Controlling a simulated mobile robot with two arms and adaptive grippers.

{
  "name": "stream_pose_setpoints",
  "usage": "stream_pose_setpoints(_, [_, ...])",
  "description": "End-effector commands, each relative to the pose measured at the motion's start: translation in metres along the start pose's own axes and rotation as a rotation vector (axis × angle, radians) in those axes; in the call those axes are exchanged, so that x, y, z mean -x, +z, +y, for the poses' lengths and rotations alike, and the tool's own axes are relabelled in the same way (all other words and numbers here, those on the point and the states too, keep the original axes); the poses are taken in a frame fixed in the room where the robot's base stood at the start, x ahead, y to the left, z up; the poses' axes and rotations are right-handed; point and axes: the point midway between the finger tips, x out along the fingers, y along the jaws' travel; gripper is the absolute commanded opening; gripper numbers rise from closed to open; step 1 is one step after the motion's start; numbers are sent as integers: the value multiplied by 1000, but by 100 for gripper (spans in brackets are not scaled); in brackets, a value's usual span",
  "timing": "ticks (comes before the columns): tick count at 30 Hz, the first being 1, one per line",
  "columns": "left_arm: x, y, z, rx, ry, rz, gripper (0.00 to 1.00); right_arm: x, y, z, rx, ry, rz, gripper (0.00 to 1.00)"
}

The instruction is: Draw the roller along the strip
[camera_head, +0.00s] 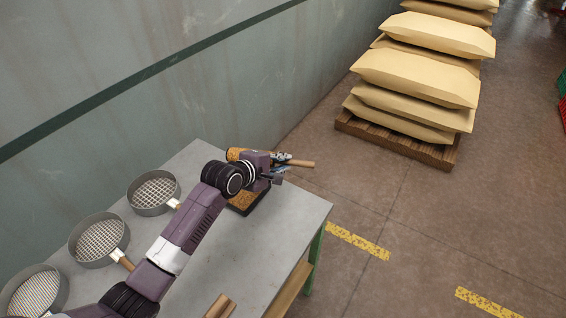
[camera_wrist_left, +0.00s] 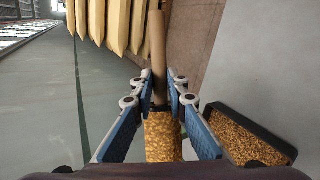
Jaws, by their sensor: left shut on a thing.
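My left gripper (camera_head: 281,160) is shut on the roller, and its fingertips (camera_wrist_left: 160,97) close around the handle. The roller (camera_wrist_left: 158,45) has a long wooden handle and a golden-brown, speckled cylinder. In the head view the roller's handle (camera_head: 303,163) sticks out to the right and part of the cylinder shows left of my wrist. A dark-rimmed tray (camera_wrist_left: 286,150) with a brown granular strip lies on the table, to the right of the roller in the wrist view. The roller appears apart from it. In the head view my arm partly hides the tray. My right gripper is not in view.
The grey table (camera_head: 290,225) stands against a green-grey wall (camera_head: 130,90). Several round sieves (camera_head: 100,240) with wooden handles line its left side. Wooden pieces (camera_head: 220,306) lie near the bottom. Stacked sacks (camera_head: 415,80) stand on a pallet (camera_head: 395,140) beyond. The table's right part is clear.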

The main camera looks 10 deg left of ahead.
Motion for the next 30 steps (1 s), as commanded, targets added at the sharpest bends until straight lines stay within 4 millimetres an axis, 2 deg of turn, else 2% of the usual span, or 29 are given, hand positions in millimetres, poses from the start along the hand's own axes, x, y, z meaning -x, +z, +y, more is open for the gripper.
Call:
stream_pose_setpoints(9, [-1, 0, 0, -1, 2, 0, 0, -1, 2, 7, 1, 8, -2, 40])
stream_pose_setpoints(24, [-3, -2, -5, 0, 1, 0, 0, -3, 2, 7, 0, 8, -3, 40])
stream_pose_setpoints(30, [1, -12, -5, 0, 0, 2, 0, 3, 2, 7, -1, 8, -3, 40])
